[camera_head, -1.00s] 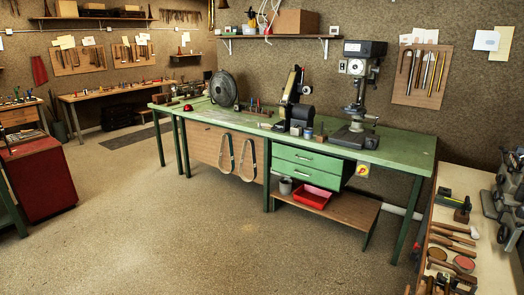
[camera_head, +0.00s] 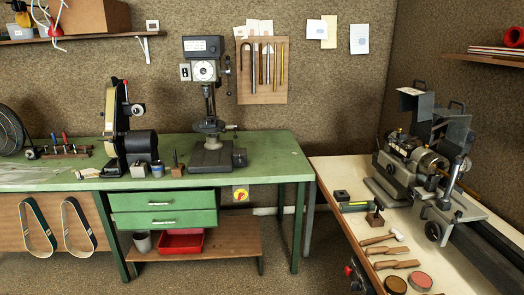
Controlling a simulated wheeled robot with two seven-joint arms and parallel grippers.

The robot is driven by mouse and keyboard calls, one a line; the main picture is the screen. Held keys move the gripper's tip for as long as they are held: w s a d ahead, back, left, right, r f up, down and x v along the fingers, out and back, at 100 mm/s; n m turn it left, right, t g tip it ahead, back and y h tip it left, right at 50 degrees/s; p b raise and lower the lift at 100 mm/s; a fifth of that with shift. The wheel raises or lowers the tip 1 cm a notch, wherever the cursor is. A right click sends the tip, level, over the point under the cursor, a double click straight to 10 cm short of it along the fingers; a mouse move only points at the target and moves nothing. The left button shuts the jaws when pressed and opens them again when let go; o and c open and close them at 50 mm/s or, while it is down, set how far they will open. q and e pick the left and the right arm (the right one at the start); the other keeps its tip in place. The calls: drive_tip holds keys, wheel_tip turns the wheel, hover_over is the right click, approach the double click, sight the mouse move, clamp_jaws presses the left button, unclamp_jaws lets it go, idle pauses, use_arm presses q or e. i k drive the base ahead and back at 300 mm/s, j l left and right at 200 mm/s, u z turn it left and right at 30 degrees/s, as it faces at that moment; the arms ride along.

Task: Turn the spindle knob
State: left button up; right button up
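No part is plainly recognisable as the spindle knob. A grey drill press (camera_head: 204,105) stands on the green bench, with a round pale dial (camera_head: 205,70) on the front of its head. A grey lathe-like machine (camera_head: 410,165) stands on the pale bench at the right. It has a round metal part (camera_head: 432,162) on its upper body and a dark handwheel (camera_head: 433,231) low at the front. I cannot tell which machine carries the knob. Neither of my grippers is in view.
The green bench (camera_head: 265,160) also holds a belt sander (camera_head: 122,120) and small pots. Floor shows at the lower middle.

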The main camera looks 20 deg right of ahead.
sight(391, 169)
drive_tip(key=i+z, duration=0.3)
drive_tip(key=z, duration=0.15)
drive_tip(key=i+z, duration=0.35)
drive_tip(key=z, duration=0.15)
drive_tip(key=i+j+z, duration=0.2)
drive_tip(key=z, duration=0.25)
drive_tip(key=i+j+z, duration=0.3)
drive_tip(key=z, duration=0.2)
drive_tip(key=i+j, duration=0.05)
